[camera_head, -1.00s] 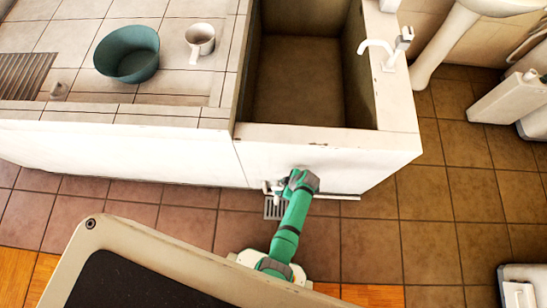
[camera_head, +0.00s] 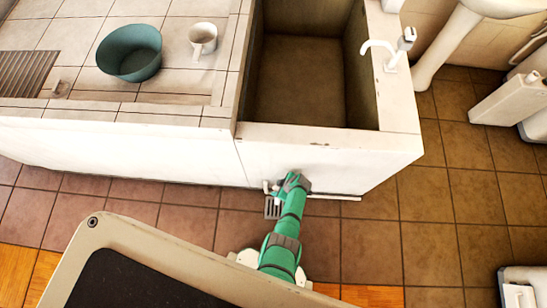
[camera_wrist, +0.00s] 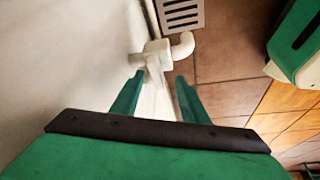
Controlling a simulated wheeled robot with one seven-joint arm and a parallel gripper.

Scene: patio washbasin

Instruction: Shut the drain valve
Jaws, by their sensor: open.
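The drain valve (camera_wrist: 155,60) is a white fitting low on the basin's front wall, with a curved spout pointing right in the wrist view. In the head view, a small part of the white drain fitting (camera_head: 267,187) shows beside the end of my arm. My gripper (camera_wrist: 160,77) is open, its two green fingers pointing at the valve. The valve body lies between and just beyond the fingertips in the picture; I cannot tell whether they touch it. A white part below the valve shows between the fingers. In the head view the fingers are hard to make out.
The white basin wall (camera_wrist: 75,55) runs close along the left of my gripper. A slotted floor drain (camera_wrist: 183,14) lies beyond the valve. A thin white pipe (camera_head: 335,197) runs along the wall's foot.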

